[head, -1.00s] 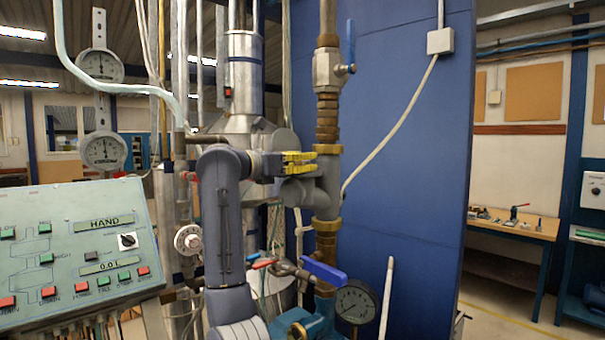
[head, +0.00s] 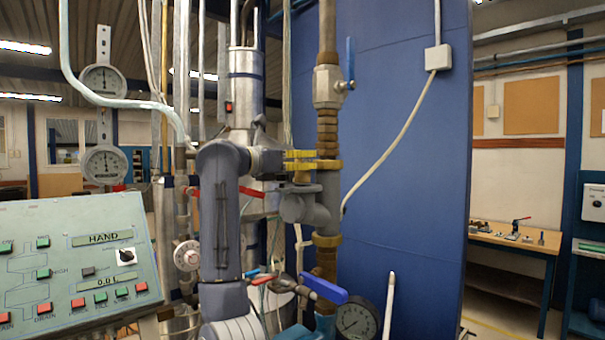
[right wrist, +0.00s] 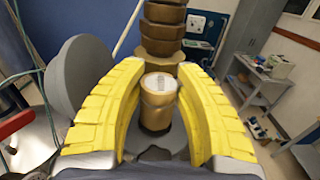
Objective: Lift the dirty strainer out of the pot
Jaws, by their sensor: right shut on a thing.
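My right gripper (head: 322,160), with yellow ribbed fingers, is level above the grey pot (head: 303,207) on the pipe. It is shut on a brass strainer (head: 301,178), whose brass part shows just under the fingers. I cannot tell whether the strainer's lower end is clear of the pot. My left gripper is not in view.
A vertical brass-and-grey pipe (head: 327,125) stands close behind the fingertips. A blue-handled valve (head: 325,290) and a pressure gauge (head: 357,318) are below. A control panel (head: 75,262) is at the left. The blue wall (head: 410,150) is behind. A workbench (head: 510,238) stands far right.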

